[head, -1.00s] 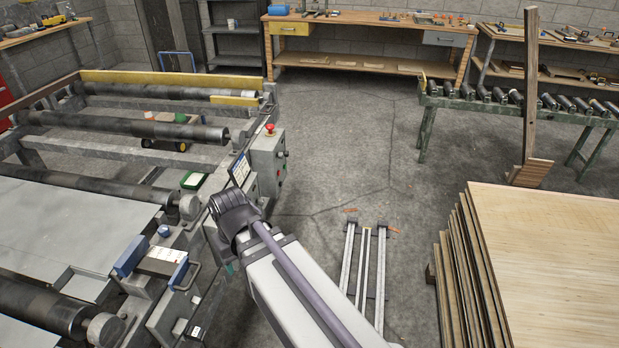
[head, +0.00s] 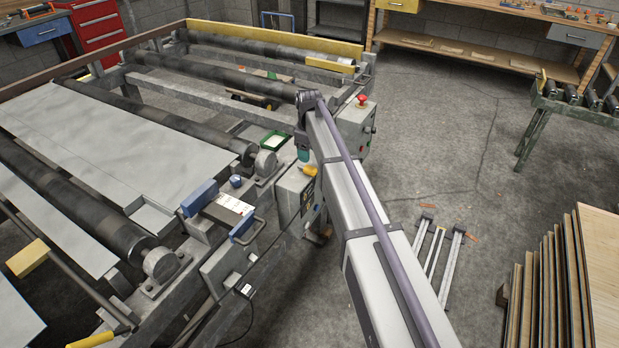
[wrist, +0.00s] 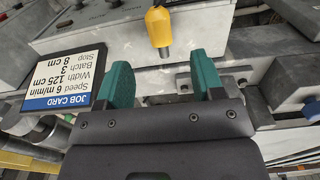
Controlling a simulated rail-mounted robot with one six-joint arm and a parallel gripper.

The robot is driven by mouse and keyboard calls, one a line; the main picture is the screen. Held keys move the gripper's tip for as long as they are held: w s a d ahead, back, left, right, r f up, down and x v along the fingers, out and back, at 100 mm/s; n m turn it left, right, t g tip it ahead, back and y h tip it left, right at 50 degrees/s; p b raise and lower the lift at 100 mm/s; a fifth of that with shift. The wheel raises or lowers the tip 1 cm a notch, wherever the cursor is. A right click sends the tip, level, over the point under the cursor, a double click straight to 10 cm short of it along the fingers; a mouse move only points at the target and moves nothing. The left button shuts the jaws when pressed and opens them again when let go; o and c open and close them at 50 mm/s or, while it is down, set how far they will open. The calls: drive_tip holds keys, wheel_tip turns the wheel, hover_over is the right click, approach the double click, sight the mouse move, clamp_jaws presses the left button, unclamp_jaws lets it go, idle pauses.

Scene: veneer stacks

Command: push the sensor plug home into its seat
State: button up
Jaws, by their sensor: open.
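My gripper (wrist: 163,72) is open and empty, with teal fingers spread apart in the wrist view. A yellow-orange piece with a grey metal tip (wrist: 158,27) is ahead of the gap between the fingers, apart from both. It may be the sensor plug; I cannot tell for sure, and no seat for it is clear. In the head view my gripper (head: 304,153) points down over the machine's near side, its fingers mostly hidden by the arm. A small yellow piece (head: 311,171) shows just below it.
A job card (wrist: 65,78) stands close to the left finger. A grey control box with a red button (head: 356,125) is right of my arm. A small labelled box with a black cable (head: 245,290) hangs nearer.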

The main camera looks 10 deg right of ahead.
sight(309, 167)
wheel_tip(309, 167, down, 8)
drive_tip(key=b, duration=0.6)
drive_tip(key=shift+r, duration=0.3)
drive_tip(key=c, duration=1)
